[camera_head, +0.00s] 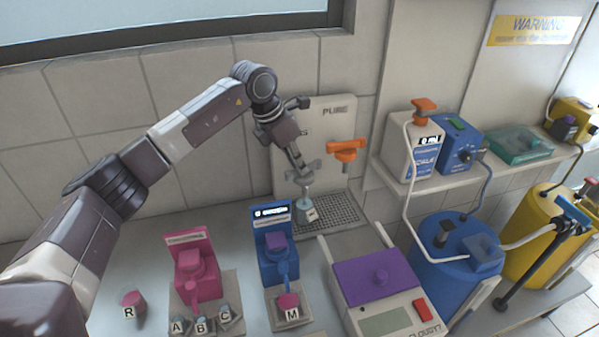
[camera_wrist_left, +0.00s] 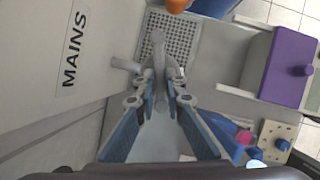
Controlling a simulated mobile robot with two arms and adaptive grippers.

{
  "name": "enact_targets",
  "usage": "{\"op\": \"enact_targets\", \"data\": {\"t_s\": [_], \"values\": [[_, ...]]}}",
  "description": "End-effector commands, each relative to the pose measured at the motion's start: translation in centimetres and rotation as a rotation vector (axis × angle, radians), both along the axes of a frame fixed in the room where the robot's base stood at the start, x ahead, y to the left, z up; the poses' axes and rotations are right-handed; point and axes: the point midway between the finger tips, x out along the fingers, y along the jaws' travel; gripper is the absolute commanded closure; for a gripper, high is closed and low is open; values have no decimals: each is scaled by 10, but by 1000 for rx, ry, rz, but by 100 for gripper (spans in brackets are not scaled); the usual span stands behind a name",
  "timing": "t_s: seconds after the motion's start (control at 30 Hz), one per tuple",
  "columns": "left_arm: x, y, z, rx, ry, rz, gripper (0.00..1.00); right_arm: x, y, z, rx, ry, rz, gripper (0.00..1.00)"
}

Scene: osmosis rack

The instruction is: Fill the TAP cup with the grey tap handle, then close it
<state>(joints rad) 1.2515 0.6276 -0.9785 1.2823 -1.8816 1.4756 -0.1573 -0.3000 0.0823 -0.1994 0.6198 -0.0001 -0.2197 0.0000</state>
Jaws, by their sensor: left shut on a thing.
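My left gripper (camera_head: 299,163) reaches down from the upper left to the wall panel (camera_head: 345,109) and is shut on the grey tap handle (camera_head: 312,171). In the left wrist view its two blue-lined fingers (camera_wrist_left: 162,95) close around the grey handle (camera_wrist_left: 158,62), beside the MAINS lettering (camera_wrist_left: 74,48). A small grey-blue cup (camera_head: 304,208) with a pale label stands upright below the grey tap on the drip grid (camera_head: 343,207). The label is too small to read surely, and the water level inside is not visible. My right gripper is not in view.
An orange tap handle (camera_head: 347,148) sits just right of the grey one. Pink (camera_head: 198,276) and blue (camera_head: 275,243) meters stand in front, with small cups A, B, C, M and R. A purple-lidded device (camera_head: 378,274) stands right of them.

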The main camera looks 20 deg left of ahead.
Motion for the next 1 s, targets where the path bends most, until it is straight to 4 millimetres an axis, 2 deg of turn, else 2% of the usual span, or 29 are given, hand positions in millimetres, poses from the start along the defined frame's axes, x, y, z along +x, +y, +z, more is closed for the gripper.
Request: {"op": "enact_targets", "data": {"t_s": [0.1,0.5,1.0], "values": [[2,2,-1,0,-1,-98,100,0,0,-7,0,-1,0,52],[5,4,1,2,-1,-345,100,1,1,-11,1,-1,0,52],[6,5,1,4,-3,-415,100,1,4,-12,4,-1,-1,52]]}}
